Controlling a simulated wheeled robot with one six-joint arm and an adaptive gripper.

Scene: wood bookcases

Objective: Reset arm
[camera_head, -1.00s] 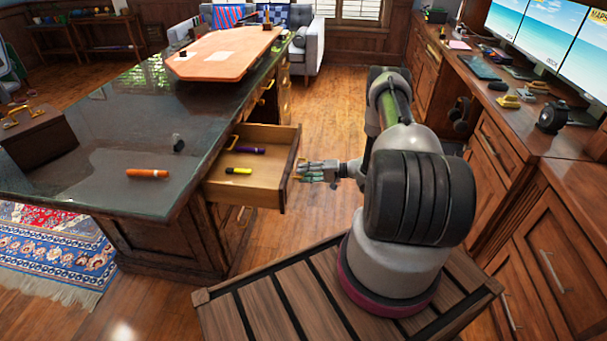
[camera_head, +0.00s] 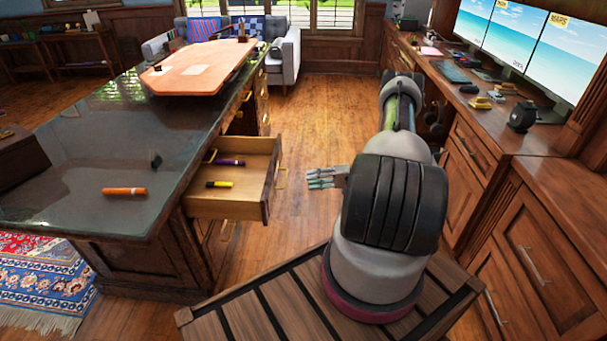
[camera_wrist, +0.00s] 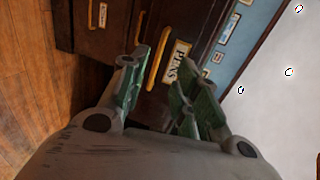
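My gripper (camera_head: 318,178) hangs in free air to the right of the open desk drawer (camera_head: 262,196), a short gap away from its gold handle (camera_head: 281,178). In the wrist view, the green-padded fingers of my gripper (camera_wrist: 158,82) stand apart with nothing between them. Beyond them show a drawer front with a yellow handle (camera_wrist: 160,52) and a label reading "PENS" (camera_wrist: 176,62). My arm is bent low over my base on the right.
The drawer holds a purple marker (camera_head: 229,162) and a yellow marker (camera_head: 219,184). An orange marker (camera_head: 125,191) lies on the dark desk top (camera_head: 70,170). A wooden counter (camera_head: 545,160) with monitors runs along the right. Floor (camera_head: 330,115) is clear between desk and counter.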

